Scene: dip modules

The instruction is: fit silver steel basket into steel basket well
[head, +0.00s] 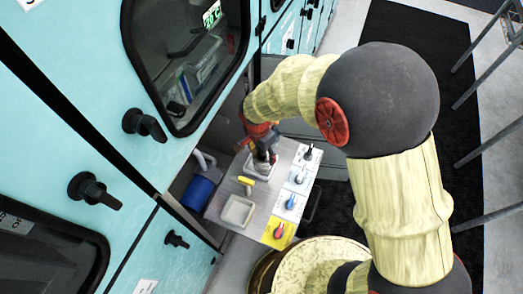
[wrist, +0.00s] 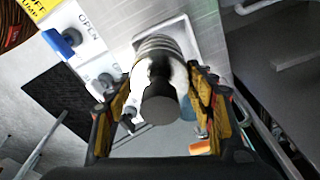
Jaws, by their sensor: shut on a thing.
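In the head view my gripper (head: 262,146) is above the panel's upper part, and the basket is mostly hidden there. The steel basket well (head: 259,170) is a pale square frame directly under it, and it also shows in the wrist view (wrist: 186,32). I cannot tell whether the basket's far end is inside it.
The grey panel (head: 228,190) carries a second square tray (head: 238,211), a yellow handle (head: 246,181), labelled black and blue knobs, and a red knob on a yellow label (head: 278,231). Teal cabinets (head: 60,120) stand close on the left.

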